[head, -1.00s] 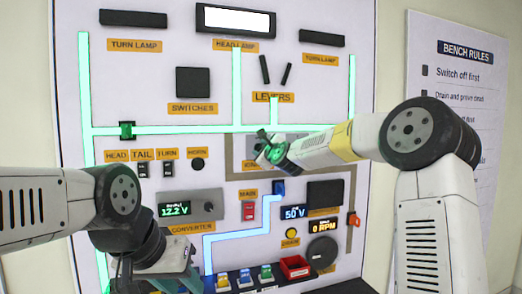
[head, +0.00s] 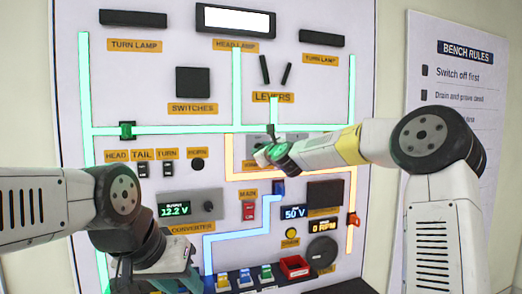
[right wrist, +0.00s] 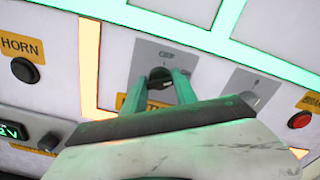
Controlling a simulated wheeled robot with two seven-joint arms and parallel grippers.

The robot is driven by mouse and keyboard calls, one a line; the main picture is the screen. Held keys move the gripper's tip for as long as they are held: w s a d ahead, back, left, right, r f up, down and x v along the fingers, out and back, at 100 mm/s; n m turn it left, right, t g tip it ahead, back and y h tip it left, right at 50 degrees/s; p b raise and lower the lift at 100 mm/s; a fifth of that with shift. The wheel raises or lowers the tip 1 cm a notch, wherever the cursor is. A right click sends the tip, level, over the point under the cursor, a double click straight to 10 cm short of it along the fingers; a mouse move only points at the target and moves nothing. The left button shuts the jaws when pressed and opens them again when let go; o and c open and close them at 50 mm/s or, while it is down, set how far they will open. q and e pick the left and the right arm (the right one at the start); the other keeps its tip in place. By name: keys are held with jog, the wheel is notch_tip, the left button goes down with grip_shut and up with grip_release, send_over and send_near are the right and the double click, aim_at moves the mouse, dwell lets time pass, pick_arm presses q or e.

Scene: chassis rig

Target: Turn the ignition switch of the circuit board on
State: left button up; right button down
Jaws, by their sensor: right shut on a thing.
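The circuit board (head: 215,60) is a white upright panel with glowing lines. The ignition switch is a small dark knob (right wrist: 160,74) on a grey plate (right wrist: 150,52) with print above the knob. My right gripper (head: 264,156) is at this plate. In the right wrist view its green fingers (right wrist: 165,85) are shut on the knob, one on each side, and cover part of it and of the orange label below. My left gripper (head: 190,283) hangs low at the board's bottom left, away from the switch. Its fingertips are hard to make out.
The horn button (right wrist: 25,70) is left of the switch, and a second grey plate (right wrist: 250,92) and a red button (right wrist: 300,120) are to its right. Several coloured switches (head: 245,278) and a red tray (head: 294,267) line the bottom. The bench rules sign (head: 465,55) hangs right.

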jog(key=shift+f, duration=0.1)
jog(key=c, duration=1)
grip_release()
jog(key=shift+c, duration=0.2)
jog(key=v, duration=0.7)
jog(key=shift+s+d, duration=0.15)
jog(key=shift+s, duration=0.2)
